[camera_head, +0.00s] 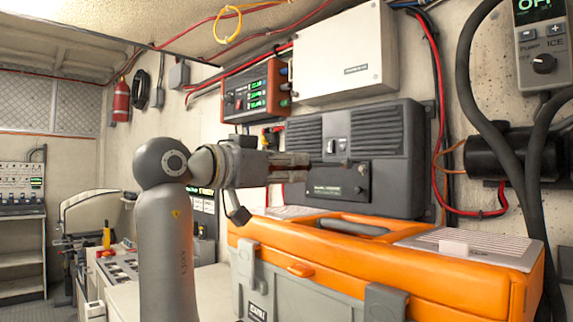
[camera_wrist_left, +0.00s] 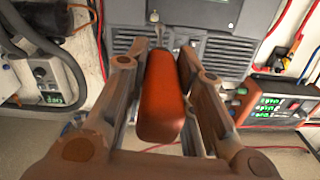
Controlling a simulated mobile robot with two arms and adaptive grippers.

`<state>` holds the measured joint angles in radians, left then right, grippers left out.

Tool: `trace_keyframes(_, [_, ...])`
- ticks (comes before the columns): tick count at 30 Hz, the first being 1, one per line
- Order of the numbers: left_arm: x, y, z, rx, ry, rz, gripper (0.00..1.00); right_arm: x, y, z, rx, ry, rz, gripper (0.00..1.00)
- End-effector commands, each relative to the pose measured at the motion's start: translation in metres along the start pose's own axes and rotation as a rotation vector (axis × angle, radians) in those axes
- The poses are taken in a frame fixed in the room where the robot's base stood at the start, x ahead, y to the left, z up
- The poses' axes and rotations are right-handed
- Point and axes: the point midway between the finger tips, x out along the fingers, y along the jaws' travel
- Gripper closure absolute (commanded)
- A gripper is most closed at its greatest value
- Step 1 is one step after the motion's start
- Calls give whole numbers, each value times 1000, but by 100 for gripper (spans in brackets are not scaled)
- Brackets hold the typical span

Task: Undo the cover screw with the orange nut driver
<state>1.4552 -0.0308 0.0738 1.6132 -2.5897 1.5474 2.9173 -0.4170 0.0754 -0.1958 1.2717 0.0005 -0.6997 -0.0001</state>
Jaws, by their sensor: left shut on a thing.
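My left gripper (camera_head: 306,167) is shut on the orange nut driver (camera_wrist_left: 163,95), whose thick orange handle lies between the two fingers in the left wrist view (camera_wrist_left: 166,70). In the head view the gripper hides the driver. The gripper is in front of a dark grey wall unit (camera_head: 395,155) with vent slats and a lower front panel (camera_head: 335,192). In the wrist view a small silver piece (camera_wrist_left: 154,16) shows beyond the handle, against the unit; I cannot tell whether it is the driver's tip or the cover screw. My right gripper is not in view.
An orange-lidded grey case (camera_head: 470,285) stands below the unit. A red meter box (camera_head: 262,92) and a white box (camera_head: 345,60) are on the wall above. Black hoses (camera_head: 470,95) hang at the right. Red cables run around the unit.

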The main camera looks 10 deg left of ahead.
Motion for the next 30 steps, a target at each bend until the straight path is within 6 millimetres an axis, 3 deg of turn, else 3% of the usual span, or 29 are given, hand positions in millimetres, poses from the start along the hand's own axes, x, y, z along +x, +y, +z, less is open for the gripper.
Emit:
trace_keyframes(1, [1,2,1,0,-1,4,100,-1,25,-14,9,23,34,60])
trace_keyframes(17, [9,5,1,-2,-10,10,100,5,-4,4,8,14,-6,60])
trace_keyframes(30, [16,8,3,-2,-23,18,100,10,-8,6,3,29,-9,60])
